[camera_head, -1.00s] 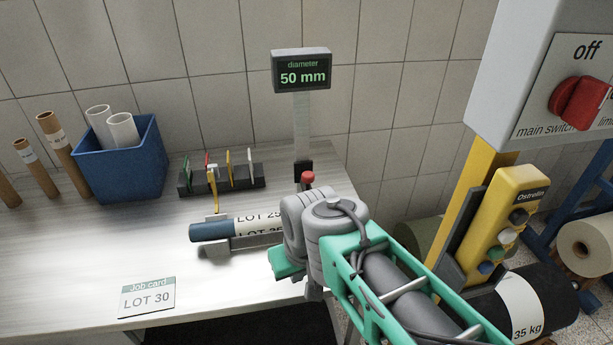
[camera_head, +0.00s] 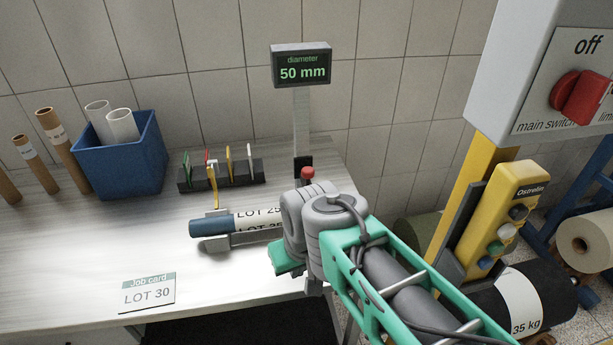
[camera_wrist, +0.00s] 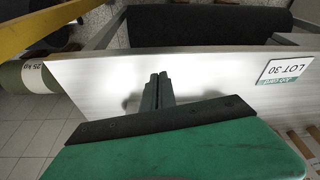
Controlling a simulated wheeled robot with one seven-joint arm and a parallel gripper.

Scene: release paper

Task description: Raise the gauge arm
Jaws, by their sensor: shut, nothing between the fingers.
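The diameter gauge has a display (camera_head: 302,66) reading 50 mm on a grey post (camera_head: 302,120). A red knob (camera_head: 307,173) shows low on the post, just above my wrist. I cannot make out the gauge arm itself behind my wrist. A blue-ended roll (camera_head: 212,225) with a LOT 25 label lies in a grey cradle (camera_head: 216,245); its right end is hidden by my arm. My gripper (camera_wrist: 158,78) is shut and empty in the wrist view, above the table edge. In the head view its teal body (camera_head: 288,258) is right of the roll, fingertips hidden.
A job card (camera_head: 147,293) reading LOT 30 lies at the table's (camera_head: 80,270) front left. A rack of coloured tags (camera_head: 222,175) and a blue bin (camera_head: 120,160) stand behind. A yellow button box (camera_head: 513,215) and switch cabinet (camera_head: 500,90) stand at right.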

